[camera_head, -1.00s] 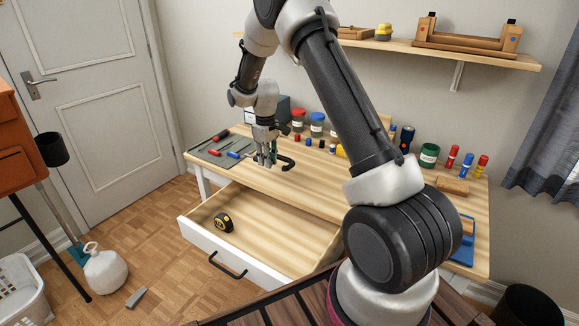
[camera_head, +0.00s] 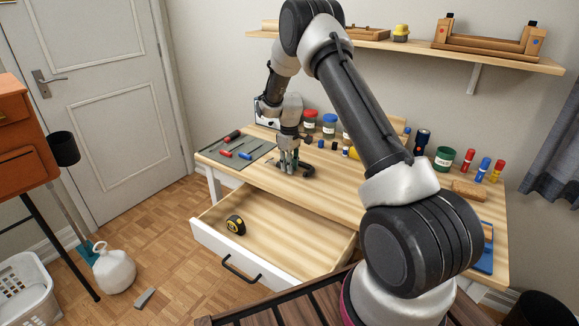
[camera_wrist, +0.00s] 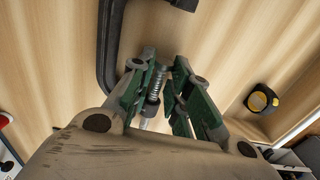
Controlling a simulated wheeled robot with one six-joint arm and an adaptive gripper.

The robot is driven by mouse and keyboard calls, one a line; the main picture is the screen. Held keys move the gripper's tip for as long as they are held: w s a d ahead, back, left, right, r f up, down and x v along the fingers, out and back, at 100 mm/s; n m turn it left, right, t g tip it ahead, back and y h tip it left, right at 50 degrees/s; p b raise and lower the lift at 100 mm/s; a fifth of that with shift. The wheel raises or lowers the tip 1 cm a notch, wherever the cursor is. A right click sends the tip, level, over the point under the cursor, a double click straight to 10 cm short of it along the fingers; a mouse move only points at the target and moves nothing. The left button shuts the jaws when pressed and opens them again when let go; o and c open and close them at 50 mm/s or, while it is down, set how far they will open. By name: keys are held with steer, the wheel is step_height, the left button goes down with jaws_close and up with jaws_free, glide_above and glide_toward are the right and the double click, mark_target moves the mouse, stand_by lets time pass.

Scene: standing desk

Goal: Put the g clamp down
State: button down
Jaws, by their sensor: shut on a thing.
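The fingers hide part of the clamp. I cannot tell whether it touches the desk top.
An open drawer (camera_head: 243,262) below the desk's front edge holds a yellow-black tape measure (camera_head: 236,225). A grey mat (camera_head: 215,157) with screwdrivers lies left of my gripper. Jars, including a red-lidded one (camera_head: 309,122), line the back. Bare desk top lies to the right.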

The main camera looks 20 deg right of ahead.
steer(key=shift+f, duration=0.15)
steer(key=shift+f, duration=0.1)
steer(key=c, duration=1.3)
jaws_free()
steer(key=shift+c, duration=0.2)
